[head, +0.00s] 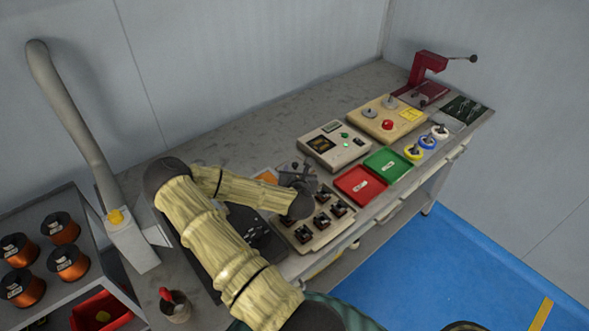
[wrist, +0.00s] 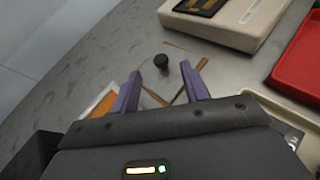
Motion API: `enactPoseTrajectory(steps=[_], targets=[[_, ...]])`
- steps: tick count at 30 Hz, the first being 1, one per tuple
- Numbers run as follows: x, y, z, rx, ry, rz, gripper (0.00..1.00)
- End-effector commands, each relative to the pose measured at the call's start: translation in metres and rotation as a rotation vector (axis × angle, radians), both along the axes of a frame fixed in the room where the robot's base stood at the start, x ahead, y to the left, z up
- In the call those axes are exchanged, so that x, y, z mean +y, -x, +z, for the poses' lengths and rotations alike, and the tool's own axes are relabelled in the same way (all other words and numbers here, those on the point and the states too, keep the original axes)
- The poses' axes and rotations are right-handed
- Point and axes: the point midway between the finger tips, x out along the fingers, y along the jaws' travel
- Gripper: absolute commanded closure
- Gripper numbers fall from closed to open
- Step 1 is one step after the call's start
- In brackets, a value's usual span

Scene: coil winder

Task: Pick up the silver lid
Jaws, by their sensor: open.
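A small round black knob (wrist: 161,61) stands ahead of and between my fingertips in the wrist view. The grey, shiny surface around it looks like the silver lid, but its outline blends with the bench, so I cannot tell its edge. In the head view a dark knob (head: 295,165) shows just beyond my gripper (head: 303,178). My gripper (wrist: 160,78) is open with its two purple fingers apart and nothing held between them. Thin brown strips show near the fingertips. Much of the area below is hidden by my gripper.
A beige meter box (head: 336,144) stands behind, with a red tray (head: 361,185) and a green tray (head: 388,163) to the right. A beige panel with several dark terminals (head: 314,236) lies in front. The bench (head: 220,141) is clear toward the wall.

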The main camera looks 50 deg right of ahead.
Motion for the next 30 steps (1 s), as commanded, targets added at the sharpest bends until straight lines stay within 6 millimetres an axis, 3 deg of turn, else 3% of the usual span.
enactPoseTrajectory(steps=[15, 30], targets=[[-0.032, -0.034, -0.020, 0.000, 0.000, 0.000, 0.54], [-0.032, -0.035, -0.021, 0.000, 0.000, 0.000, 0.54]])
